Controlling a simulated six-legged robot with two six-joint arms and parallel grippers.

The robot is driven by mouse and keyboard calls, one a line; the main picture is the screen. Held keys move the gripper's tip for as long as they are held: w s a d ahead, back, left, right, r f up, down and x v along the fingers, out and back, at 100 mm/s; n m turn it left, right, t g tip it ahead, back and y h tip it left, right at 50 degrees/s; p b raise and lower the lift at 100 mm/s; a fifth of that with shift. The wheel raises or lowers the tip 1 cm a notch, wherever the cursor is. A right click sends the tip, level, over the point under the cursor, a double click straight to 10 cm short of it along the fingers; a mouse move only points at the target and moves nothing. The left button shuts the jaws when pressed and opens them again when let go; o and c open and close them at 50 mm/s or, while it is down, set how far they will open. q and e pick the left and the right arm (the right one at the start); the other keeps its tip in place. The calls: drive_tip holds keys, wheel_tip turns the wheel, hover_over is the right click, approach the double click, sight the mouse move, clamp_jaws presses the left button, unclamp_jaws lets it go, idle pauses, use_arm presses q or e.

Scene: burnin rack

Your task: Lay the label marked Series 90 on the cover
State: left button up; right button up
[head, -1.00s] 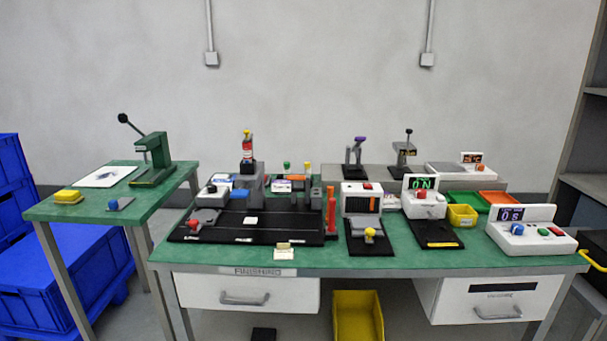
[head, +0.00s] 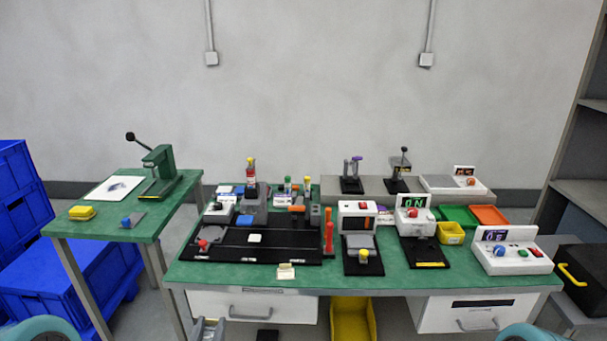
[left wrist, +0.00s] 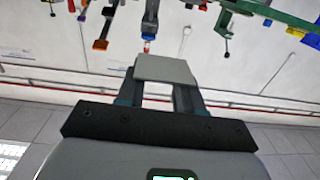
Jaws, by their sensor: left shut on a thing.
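My left gripper (head: 207,331) shows at the bottom edge of the head view, in front of the main bench. In the left wrist view it is shut on a flat, plain grey square piece (left wrist: 163,69); no print shows on the visible face, so I cannot tell whether it is the label or the cover. A small white square (head: 254,238) lies on the black mat (head: 225,247). A cream piece with a pale tag (head: 286,272) is at the bench's front edge. No Series 90 marking is legible. My right gripper is out of view.
The green bench (head: 420,281) carries several fixtures, a yellow bin (head: 450,233) and a white control box (head: 512,254). A side table at left holds a green lever press (head: 160,172) and a yellow block (head: 82,212). Blue crates (head: 60,290) stand at far left.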

use_arm(q)
drive_tip(key=shift+r, duration=0.7)
drive_tip(key=s, duration=0.1)
drive_tip(key=s+r, duration=0.1)
drive_tip(key=s, duration=0.1)
drive_tip(key=shift+s+r, duration=0.35)
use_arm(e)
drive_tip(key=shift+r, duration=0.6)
